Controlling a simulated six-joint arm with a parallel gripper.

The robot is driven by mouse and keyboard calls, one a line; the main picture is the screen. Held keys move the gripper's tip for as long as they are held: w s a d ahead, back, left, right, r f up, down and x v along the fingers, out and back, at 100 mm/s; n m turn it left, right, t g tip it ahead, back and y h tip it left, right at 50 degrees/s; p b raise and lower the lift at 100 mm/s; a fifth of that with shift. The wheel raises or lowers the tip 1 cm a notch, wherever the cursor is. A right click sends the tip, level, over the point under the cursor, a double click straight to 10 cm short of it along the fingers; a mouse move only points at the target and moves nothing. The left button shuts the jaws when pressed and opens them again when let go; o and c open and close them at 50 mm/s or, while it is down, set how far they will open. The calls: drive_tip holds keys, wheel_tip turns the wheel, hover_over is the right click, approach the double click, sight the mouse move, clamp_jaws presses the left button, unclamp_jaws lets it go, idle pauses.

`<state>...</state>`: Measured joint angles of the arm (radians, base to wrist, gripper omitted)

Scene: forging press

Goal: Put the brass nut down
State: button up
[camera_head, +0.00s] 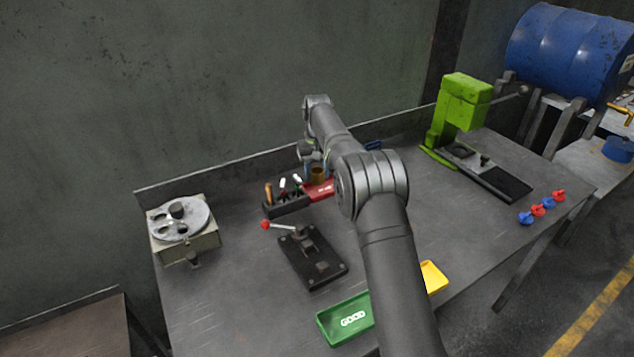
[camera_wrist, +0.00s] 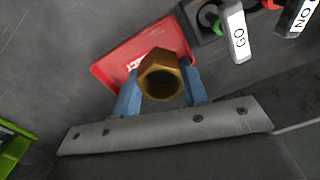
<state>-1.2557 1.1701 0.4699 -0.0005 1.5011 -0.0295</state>
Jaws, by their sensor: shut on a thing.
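The brass nut (camera_wrist: 161,76) is hexagonal with a dark bore, and it is between the blue fingers of my gripper (camera_wrist: 163,92) in the wrist view. My gripper is shut on it. Behind the nut in that view lies a red tray (camera_wrist: 112,68) with white lettering, partly covered by the nut and fingers. In the head view the nut (camera_head: 317,173) shows small and brown by the red tray (camera_head: 322,190), with my arm reaching over from the right. I cannot tell how high the nut is above the tray.
A dark holder (camera_head: 285,205) with GO and NO gauges stands left of the red tray. A toggle clamp fixture (camera_head: 312,262) and a green GOOD tray (camera_head: 345,318) are nearer. A yellow tray (camera_head: 434,277), green press (camera_head: 462,105) and rotary device (camera_head: 182,225) also stand on the bench.

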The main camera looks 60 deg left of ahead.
sight(317, 182)
drive_tip(key=shift+f, duration=2)
drive_tip(key=o, duration=1.3)
drive_tip(key=shift+f, duration=0.2)
drive_tip(key=shift+r, duration=0.1)
wheel_tip(317, 182, up, 12)
drive_tip(key=shift+r, duration=0.1)
